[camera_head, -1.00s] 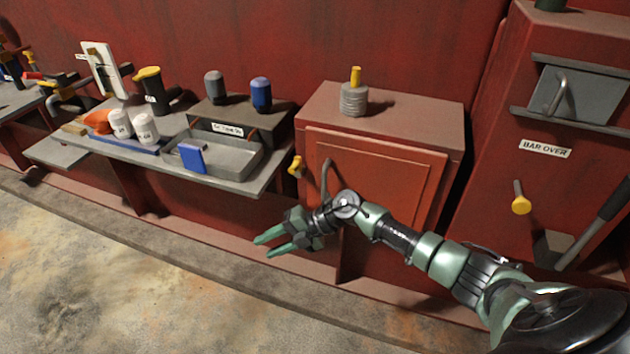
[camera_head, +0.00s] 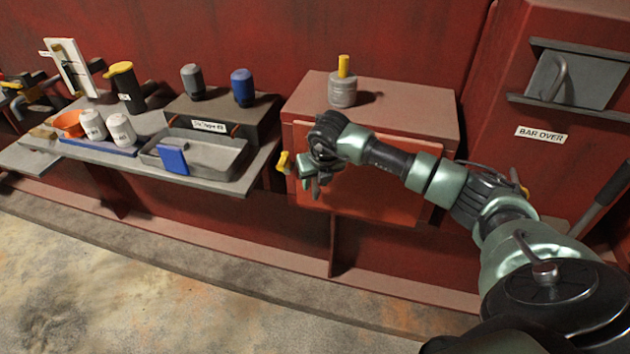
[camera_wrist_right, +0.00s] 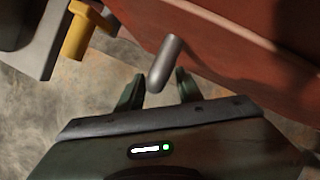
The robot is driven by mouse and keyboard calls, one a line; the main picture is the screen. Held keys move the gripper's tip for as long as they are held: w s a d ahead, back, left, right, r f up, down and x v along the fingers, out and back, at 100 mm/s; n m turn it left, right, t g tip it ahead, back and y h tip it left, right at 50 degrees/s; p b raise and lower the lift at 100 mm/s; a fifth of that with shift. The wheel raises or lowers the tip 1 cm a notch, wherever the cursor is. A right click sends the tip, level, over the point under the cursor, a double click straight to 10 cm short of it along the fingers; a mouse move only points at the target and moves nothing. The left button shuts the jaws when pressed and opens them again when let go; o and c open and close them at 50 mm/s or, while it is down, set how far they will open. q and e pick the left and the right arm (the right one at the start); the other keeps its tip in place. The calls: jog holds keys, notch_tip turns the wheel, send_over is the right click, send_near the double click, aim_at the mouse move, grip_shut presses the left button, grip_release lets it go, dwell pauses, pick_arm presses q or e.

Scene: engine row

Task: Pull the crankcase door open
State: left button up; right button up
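The crankcase door (camera_head: 385,196) is an orange-red panel on the front of a red box and looks shut. It fills the upper right of the right wrist view (camera_wrist_right: 225,48). Its grey bar handle (camera_wrist_right: 164,64) shows there between the fingertips; my gripper and arm cover it in the head view. My right gripper (camera_head: 308,184) is in front of the door's left side. In the wrist view its two fingers (camera_wrist_right: 158,88) are apart, with gaps beside the handle. A yellow latch (camera_head: 283,162) is left of the door. My left gripper is out of view.
A grey ringed piece with a yellow top (camera_head: 342,90) stands on the box. The floor in front is clear.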

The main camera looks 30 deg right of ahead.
jog(key=shift+w+f, duration=0.15)
jog(key=shift+f, duration=0.35)
grip_shut()
dwell(1.1)
